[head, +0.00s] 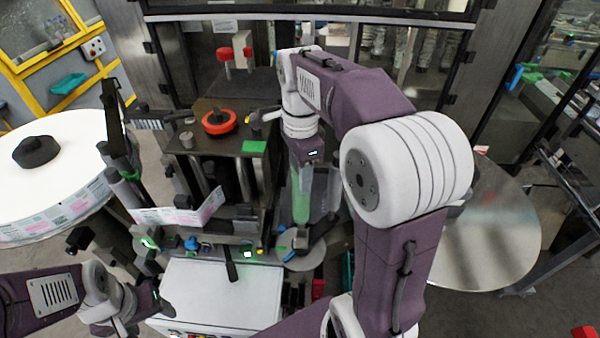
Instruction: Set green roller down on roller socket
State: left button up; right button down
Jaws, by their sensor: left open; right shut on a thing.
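The green roller (300,208) hangs upright below my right gripper (303,172), near the middle of the head view. My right gripper is shut on its upper part, and the wrist above hides some of the top. The roller stands just right of the labeller's dark body (232,165). I cannot make out the roller socket clearly; the area under the roller is dark and cluttered, and I cannot tell whether the roller touches anything there. My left gripper (158,300) is open and empty at the lower left, beside the white cabinet.
A large white label reel (70,160) stands at the left, with a label strip (185,212) running towards the machine. A red-orange ring knob (218,122) sits on top of the labeller. A white cabinet (215,290) is in front. A metal disc (490,240) is at the right.

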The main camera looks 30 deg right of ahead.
jog(key=shift+s+r, duration=0.1)
jog(key=shift+r, duration=0.1)
jog(key=c, duration=0.8)
grip_release()
jog(key=shift+s, duration=0.2)
jog(key=shift+w, duration=0.1)
jog(key=shift+r, duration=0.1)
